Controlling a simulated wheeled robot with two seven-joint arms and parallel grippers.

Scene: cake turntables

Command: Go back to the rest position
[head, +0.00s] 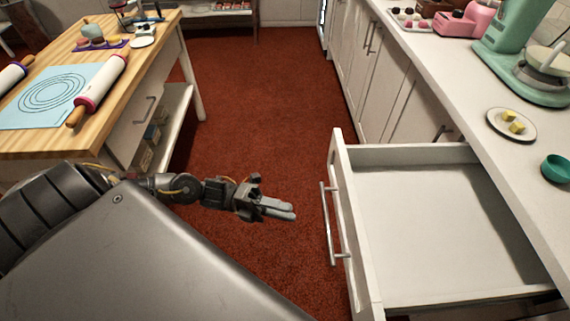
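My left gripper (278,209) reaches in from the left over the red carpet (262,95). Its two pale fingers lie close together, with nothing seen between them. It is apart from the open drawer (335,205), a short way left of the drawer's handle. My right gripper is not in view.
The white drawer stands pulled out and its visible floor is empty. The white counter (450,75) on the right holds a mint mixer (500,45), a plate (495,122) with yellow pieces and a teal bowl (557,168). A wooden table (150,75) stands left. The carpet between is clear.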

